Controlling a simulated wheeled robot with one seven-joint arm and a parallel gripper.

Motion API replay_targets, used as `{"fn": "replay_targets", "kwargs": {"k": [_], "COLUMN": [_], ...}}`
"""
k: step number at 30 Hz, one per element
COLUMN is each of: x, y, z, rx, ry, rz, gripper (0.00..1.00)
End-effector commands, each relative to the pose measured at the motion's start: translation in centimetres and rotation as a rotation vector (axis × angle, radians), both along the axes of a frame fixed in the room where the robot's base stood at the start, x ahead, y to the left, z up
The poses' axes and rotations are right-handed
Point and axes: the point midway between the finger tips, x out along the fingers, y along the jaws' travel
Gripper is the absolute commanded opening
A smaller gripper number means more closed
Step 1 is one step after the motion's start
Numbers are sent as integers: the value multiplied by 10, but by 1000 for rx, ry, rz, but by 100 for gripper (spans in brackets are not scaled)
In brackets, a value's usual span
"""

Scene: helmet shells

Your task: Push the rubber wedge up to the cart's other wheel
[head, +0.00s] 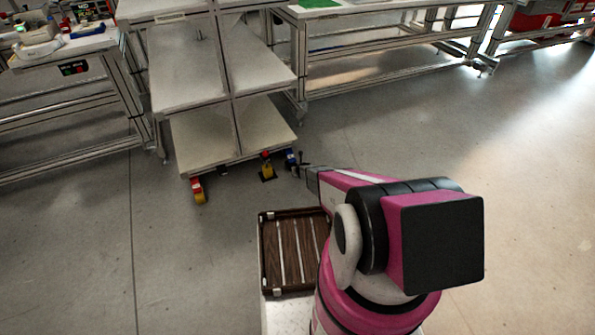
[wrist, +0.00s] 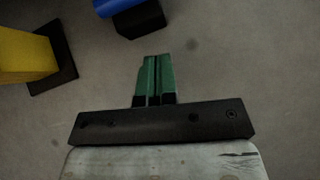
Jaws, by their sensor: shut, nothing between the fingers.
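The grey shelf cart (head: 235,130) stands left of my arm. A yellow wheel with a red fitting (head: 198,190) is under its front left corner. A yellow part with a red top (head: 267,167) stands on a black base near the right corner, also in the wrist view (wrist: 25,58). A blue part (head: 291,157) is beside it, with a black block (wrist: 139,20) against it in the wrist view. I cannot tell for sure which black piece is the rubber wedge. My gripper (wrist: 154,60) is shut and empty, just above the floor, apart from both parts.
A dark slatted crate (head: 292,250) sits in front of me, left of my arm. Workbenches stand at the left (head: 70,100) and back right (head: 390,45).

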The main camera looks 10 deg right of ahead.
Motion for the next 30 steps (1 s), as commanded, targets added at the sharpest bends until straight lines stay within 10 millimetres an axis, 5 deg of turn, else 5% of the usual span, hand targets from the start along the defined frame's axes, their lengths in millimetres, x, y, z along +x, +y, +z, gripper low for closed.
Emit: {"fn": "replay_targets", "kwargs": {"k": [15, 26, 30], "x": [-62, -73, -85], "y": [-7, -7, 1], "z": [62, 79, 119], "rx": [1, -16, -111], "ry": [0, 0, 3], "rz": [-1, 28, 197], "gripper": [0, 0, 0]}}
